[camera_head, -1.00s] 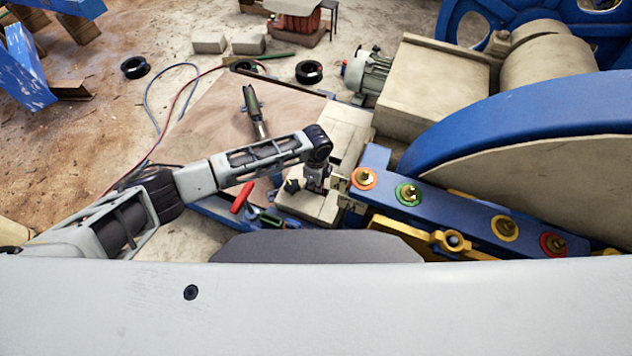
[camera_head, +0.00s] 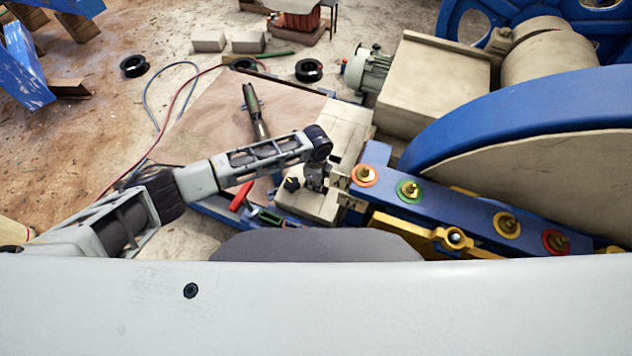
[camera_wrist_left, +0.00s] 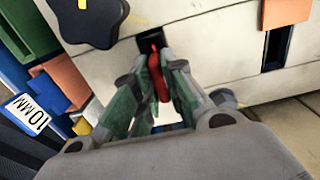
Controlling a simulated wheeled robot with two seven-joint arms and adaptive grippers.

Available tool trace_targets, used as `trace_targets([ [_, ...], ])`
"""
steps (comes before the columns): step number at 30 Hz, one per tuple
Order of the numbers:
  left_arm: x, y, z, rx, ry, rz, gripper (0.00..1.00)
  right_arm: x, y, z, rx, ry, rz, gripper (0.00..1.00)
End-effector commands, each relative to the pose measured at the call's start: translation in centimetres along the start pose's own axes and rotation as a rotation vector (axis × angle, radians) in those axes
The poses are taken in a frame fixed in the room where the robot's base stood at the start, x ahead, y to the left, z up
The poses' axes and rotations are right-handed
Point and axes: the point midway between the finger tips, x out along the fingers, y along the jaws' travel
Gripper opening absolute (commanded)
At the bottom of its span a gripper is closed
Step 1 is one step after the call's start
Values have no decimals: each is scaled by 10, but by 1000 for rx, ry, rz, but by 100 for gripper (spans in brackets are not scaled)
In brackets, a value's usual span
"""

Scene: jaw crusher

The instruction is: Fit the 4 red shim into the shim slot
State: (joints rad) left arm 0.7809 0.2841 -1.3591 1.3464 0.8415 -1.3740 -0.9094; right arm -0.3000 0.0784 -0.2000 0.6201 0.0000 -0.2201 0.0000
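In the left wrist view the red shim (camera_wrist_left: 155,74) stands between the fingertips of my left gripper (camera_wrist_left: 160,68), which is shut on it. Its upper end is at the lower edge of a dark slot (camera_wrist_left: 150,42) in the pale block (camera_wrist_left: 205,45). I cannot tell whether the tip is inside the slot. In the head view my left gripper (camera_head: 316,182) points down over the pale block (camera_head: 312,205), beside a black knob (camera_head: 291,184). The shim cannot be made out there. My right gripper is not in view.
A second dark slot (camera_wrist_left: 274,50) lies to the right, with an orange piece (camera_wrist_left: 286,12) near it. Coloured pieces and a "10MM" label (camera_wrist_left: 28,114) are at the left. The blue beam (camera_head: 470,218) with ringed bolts stands close on the right.

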Motion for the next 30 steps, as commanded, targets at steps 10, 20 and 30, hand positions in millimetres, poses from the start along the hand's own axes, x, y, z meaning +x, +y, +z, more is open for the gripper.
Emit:
trace_targets([
  [10, 0, 0, 0, 0, -1, 1, 36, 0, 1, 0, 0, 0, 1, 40],
  [20, -6, 0, 0, -1, -1, 1, 36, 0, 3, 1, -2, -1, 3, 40],
  [30, -43, -1, 0, 1, 0, -2, 36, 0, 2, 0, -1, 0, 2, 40],
])
